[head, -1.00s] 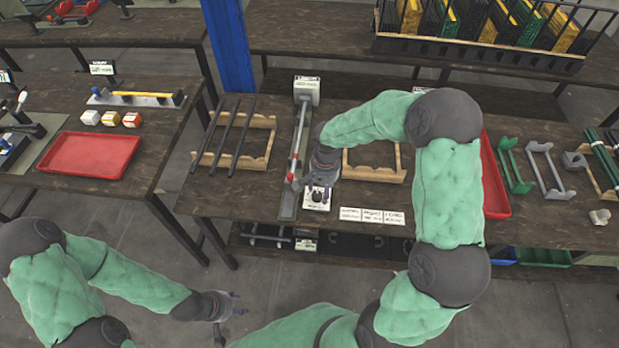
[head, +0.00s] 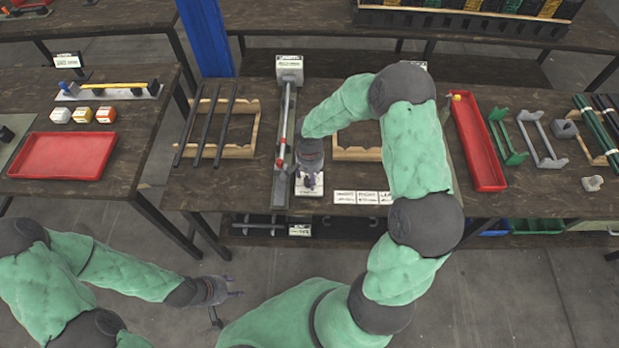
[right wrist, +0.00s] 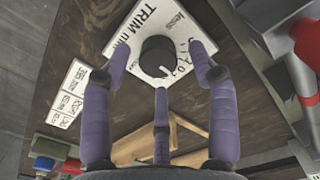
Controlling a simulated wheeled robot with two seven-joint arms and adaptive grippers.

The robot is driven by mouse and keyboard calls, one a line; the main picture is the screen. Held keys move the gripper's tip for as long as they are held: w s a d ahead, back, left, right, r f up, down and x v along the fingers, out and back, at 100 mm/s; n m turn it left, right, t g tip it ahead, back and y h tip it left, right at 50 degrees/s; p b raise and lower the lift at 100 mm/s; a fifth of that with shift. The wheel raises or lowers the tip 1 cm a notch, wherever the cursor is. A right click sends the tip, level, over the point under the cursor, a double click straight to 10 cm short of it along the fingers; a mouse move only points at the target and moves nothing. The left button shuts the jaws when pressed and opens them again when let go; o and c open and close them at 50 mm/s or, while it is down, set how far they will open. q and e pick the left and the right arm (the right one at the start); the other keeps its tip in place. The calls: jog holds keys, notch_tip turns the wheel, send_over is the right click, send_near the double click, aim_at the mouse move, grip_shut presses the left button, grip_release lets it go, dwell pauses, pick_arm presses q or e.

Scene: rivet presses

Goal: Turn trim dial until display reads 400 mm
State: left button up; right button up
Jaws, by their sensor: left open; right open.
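The trim dial (right wrist: 158,56) is a black round knob on a white plate marked TRIM (right wrist: 125,42) in the right wrist view. My right gripper (right wrist: 160,68) is open, its purple fingers spread around the dial with gaps visible at the sides. In the head view my right gripper (head: 310,180) hangs over the white dial plate (head: 310,192) at the table's front edge and mostly hides the dial. A white box with a label (head: 289,68) stands at the far end of the grey rail; its text is too small to read. My left gripper (head: 222,300) is open and empty over the floor.
The grey rail (head: 283,150) with a red-marked bar lies left of the dial. A wooden rack (head: 238,150) with black rods stands further left. White label cards (head: 367,197) lie right of the dial. A red tray (head: 478,140) lies further right.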

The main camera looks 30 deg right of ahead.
jog(key=shift+f, duration=0.45)
jog(key=c, duration=1.1)
jog(key=shift+c, duration=0.2)
